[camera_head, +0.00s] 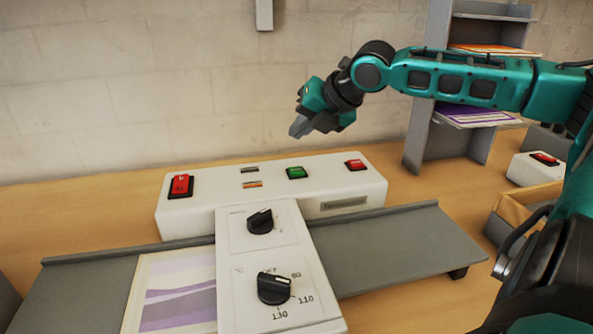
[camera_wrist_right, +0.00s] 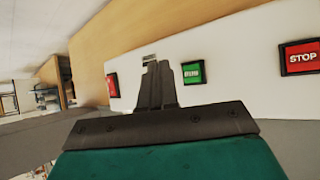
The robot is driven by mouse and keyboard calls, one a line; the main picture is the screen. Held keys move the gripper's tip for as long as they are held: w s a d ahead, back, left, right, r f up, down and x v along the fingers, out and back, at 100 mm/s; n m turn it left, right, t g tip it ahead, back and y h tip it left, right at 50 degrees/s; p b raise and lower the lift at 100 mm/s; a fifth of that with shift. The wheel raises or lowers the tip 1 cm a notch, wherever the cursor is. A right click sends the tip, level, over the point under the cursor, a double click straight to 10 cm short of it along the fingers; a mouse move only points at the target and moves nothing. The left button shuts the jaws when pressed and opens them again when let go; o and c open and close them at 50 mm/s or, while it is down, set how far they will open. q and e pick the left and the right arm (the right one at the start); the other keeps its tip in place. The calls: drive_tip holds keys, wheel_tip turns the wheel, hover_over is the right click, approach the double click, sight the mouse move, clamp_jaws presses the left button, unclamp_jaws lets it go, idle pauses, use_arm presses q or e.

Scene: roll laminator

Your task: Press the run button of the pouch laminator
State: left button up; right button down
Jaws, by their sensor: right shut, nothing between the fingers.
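The white pouch laminator (camera_head: 185,217) stands on the wooden table. Its green button (camera_head: 296,173) is on the top face, and it also shows in the right wrist view (camera_wrist_right: 194,72) just right of my fingertips. The red stop button (camera_head: 355,165) is to its right and reads STOP in the right wrist view (camera_wrist_right: 300,56). My right gripper (camera_head: 298,127) is shut and empty, held in the air above and behind the green button, apart from it. Its closed fingers also show in the right wrist view (camera_wrist_right: 157,68). My left gripper is not in view.
A red rocker switch (camera_head: 181,186) sits at the laminator's left end. Two black knobs (camera_head: 260,221) are on its front panel. A printed sheet (camera_head: 175,290) lies on the grey tray (camera_head: 390,245). A grey shelf (camera_head: 420,130) stands behind at right.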

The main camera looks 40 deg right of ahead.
sight(301, 170)
wheel_tip(301, 170, down, 3)
drive_tip(key=b, duration=0.4)
drive_tip(key=shift+f, duration=1.15)
idle(0.5)
idle(0.4)
drive_tip(key=shift+f+p, duration=0.35)
drive_tip(key=shift+p, duration=0.35)
drive_tip(key=shift+f, duration=0.1)
